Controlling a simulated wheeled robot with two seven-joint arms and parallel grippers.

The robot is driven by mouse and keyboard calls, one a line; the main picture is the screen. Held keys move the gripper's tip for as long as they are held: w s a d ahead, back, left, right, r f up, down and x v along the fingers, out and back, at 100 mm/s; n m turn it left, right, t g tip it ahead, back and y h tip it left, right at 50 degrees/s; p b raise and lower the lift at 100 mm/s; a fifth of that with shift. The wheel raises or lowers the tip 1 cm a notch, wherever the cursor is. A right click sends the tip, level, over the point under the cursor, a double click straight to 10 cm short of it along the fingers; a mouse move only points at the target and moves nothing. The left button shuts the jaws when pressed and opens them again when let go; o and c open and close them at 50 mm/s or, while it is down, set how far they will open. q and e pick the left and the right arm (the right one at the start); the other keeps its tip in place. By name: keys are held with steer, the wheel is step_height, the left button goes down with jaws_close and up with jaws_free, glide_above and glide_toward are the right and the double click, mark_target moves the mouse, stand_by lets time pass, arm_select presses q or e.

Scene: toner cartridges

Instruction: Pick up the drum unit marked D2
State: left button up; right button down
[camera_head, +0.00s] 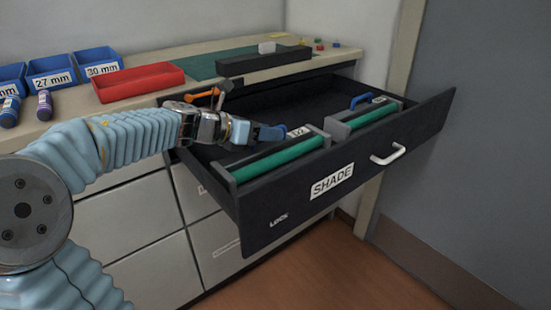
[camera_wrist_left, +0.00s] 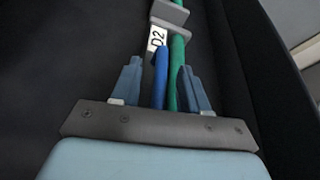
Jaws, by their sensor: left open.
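The drum unit marked D2 (camera_head: 282,160) lies in the open drawer, nearer the drawer's left side. It has a green roller between grey end blocks. Its white D2 label (camera_wrist_left: 157,38) and blue handle (camera_wrist_left: 160,80) show in the left wrist view. My left gripper (camera_head: 282,133) is over this unit; in the wrist view my left gripper (camera_wrist_left: 159,65) is open, with the blue handle and part of the green roller between its fingers. Whether the fingers touch the handle I cannot tell. In the head view my gripper hides most of the handle. My right gripper is not in view.
A second drum unit (camera_head: 372,117) with a blue handle lies to the right in the same drawer (camera_head: 330,182), labelled SHADE. The drawer walls rise around the units.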

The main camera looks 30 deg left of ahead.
arm_select(q)
steer(key=shift+w+d+f, duration=0.25)
steer(key=shift+w, duration=0.25)
jaws_close()
steer(key=shift+r, duration=0.1)
stand_by(1.0)
